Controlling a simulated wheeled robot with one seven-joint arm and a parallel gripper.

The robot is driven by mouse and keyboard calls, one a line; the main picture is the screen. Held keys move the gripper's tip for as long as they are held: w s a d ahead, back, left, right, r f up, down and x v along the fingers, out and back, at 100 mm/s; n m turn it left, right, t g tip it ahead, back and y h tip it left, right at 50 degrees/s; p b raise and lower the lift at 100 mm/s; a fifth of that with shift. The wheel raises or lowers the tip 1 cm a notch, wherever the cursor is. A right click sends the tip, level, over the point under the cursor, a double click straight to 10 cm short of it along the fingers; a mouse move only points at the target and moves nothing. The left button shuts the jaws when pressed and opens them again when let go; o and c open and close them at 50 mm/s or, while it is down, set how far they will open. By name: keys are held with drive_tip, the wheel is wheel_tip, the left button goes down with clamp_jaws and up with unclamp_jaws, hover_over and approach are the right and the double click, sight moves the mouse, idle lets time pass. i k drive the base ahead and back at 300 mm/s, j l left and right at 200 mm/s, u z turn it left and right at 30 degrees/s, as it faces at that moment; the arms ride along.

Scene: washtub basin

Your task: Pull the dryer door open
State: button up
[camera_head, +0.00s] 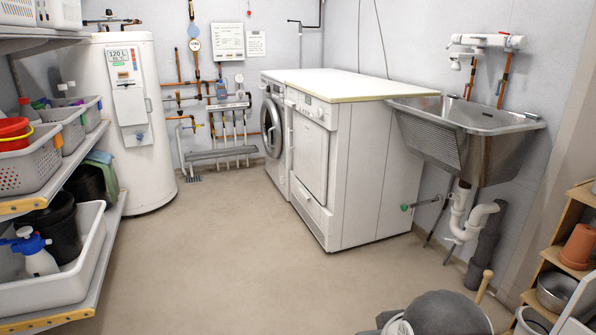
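The dryer (370,175) is the nearer white machine under the pale worktop. Its front faces left. Its dryer door (309,158) is a flat, roughly rectangular white panel that looks shut against the body. A narrow vertical strip that may be a handle shows at the door's left edge, too small to tell clearly. A control panel with a round knob is above the door. My gripper is not in view, and nothing is seen touching the door.
A washing machine (273,125) with a round door stands beyond the dryer. A steel sink (455,140) hangs right of it. Shelves with bins (55,265) line the left. A dark grey rounded object (447,314) is at the bottom edge. The beige floor (225,250) is clear before the dryer.

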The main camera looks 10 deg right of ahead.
sight(311, 140)
drive_tip(key=i+l, duration=0.15)
drive_tip(key=i, duration=0.35)
drive_tip(key=i+l, duration=0.15)
drive_tip(key=i, duration=0.35)
drive_tip(key=i+j, duration=0.25)
drive_tip(key=i, duration=0.25)
drive_tip(key=i+j, duration=0.25)
drive_tip(key=i, duration=0.25)
drive_tip(key=i+j+z, duration=0.1)
drive_tip(key=i+j, duration=0.15)
drive_tip(key=i, duration=0.3)
drive_tip(key=i+j, duration=0.3)
drive_tip(key=i, duration=0.2)
drive_tip(key=i+j, duration=0.3)
drive_tip(key=i, duration=0.2)
drive_tip(key=i+j, duration=0.3)
drive_tip(key=i, duration=0.2)
drive_tip(key=z, duration=0.05)
